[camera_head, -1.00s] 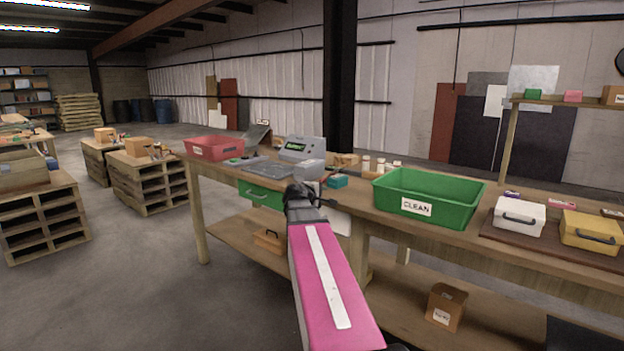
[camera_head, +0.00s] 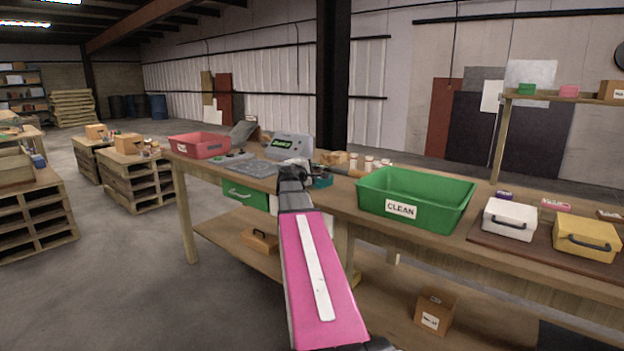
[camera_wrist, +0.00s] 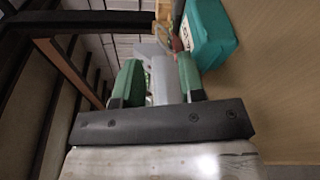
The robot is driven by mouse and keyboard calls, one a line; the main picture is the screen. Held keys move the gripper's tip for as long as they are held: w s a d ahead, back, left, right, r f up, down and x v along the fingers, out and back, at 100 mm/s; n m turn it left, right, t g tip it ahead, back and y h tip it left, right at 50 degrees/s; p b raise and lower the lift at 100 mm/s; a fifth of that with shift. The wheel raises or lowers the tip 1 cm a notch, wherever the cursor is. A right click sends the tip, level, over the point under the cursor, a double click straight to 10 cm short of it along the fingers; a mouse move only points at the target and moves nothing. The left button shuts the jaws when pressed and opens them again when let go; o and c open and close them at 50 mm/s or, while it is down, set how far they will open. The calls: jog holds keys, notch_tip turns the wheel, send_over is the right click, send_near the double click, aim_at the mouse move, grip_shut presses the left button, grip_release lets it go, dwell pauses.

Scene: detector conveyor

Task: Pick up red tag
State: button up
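I cannot make out a red tag for certain in either view. A small reddish patch (camera_wrist: 178,45) shows beside the teal box (camera_wrist: 207,35) in the wrist view, too small and blurred to name. My gripper (camera_wrist: 160,80) has its two green-padded fingers apart, with a grey shape showing between them, seemingly beyond the fingertips. In the head view my gripper (camera_head: 294,170) is at the workbench's front edge, before the grey device (camera_head: 289,147) and just left of the teal box (camera_head: 322,180).
The workbench (camera_head: 345,200) carries a red bin (camera_head: 199,146) at left, a green CLEAN bin (camera_head: 415,198) at right, then a white case (camera_head: 509,219) and a yellow case (camera_head: 586,238). Several small bottles stand behind the green bin.

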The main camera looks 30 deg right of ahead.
jog(key=x, duration=0.7)
jog(key=shift+s+d+r, duration=0.1)
jog(key=shift+s, duration=0.1)
grip_shut()
